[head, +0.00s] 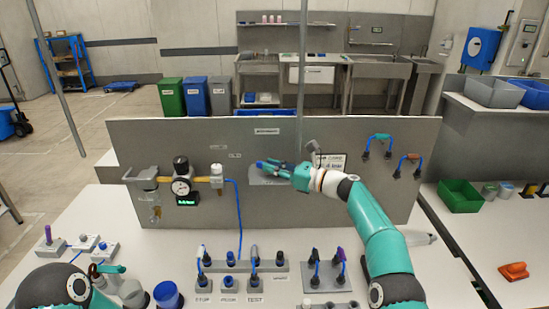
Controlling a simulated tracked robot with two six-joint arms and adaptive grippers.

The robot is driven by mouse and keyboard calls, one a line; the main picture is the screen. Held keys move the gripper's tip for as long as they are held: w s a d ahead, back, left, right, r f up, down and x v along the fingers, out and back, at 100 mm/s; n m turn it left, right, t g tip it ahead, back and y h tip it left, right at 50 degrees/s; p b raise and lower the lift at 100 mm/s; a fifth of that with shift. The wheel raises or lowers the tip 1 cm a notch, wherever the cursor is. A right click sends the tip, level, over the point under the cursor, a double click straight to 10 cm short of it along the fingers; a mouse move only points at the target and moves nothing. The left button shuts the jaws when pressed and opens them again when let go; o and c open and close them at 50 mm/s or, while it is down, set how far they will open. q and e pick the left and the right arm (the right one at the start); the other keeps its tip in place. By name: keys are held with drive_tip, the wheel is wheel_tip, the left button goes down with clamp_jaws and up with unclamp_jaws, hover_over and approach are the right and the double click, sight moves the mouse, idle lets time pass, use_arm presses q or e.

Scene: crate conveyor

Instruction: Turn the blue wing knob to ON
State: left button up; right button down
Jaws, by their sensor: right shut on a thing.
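My right gripper (270,168) reaches in from the right to the upright grey panel (330,205). It is shut on the blue wing knob (262,164), and its fingers cover much of the knob. A lighter grey plate (258,181) shows just below the fingers. Which way the knob points, and any ON mark, I cannot make out. My left arm is at the bottom left; its gripper (112,268) shows only in part, low over the table and far from the knob, and its opening is unclear.
A pressure gauge (181,186) with brass fittings sits left of the knob. Socket blocks (240,267) with blue cables stand in front. A green bin (460,196) stands at right.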

drive_tip(key=shift+r, duration=0.2)
drive_tip(key=c, duration=1.2)
unclamp_jaws()
drive_tip(key=shift+o, duration=0.3)
drive_tip(key=shift+f, duration=0.1)
drive_tip(key=shift+d, duration=0.25)
drive_tip(key=v, duration=0.7)
drive_tip(key=shift+s+d, duration=0.15)
drive_tip(key=shift+d, duration=0.1)
drive_tip(key=shift+f, duration=0.1)
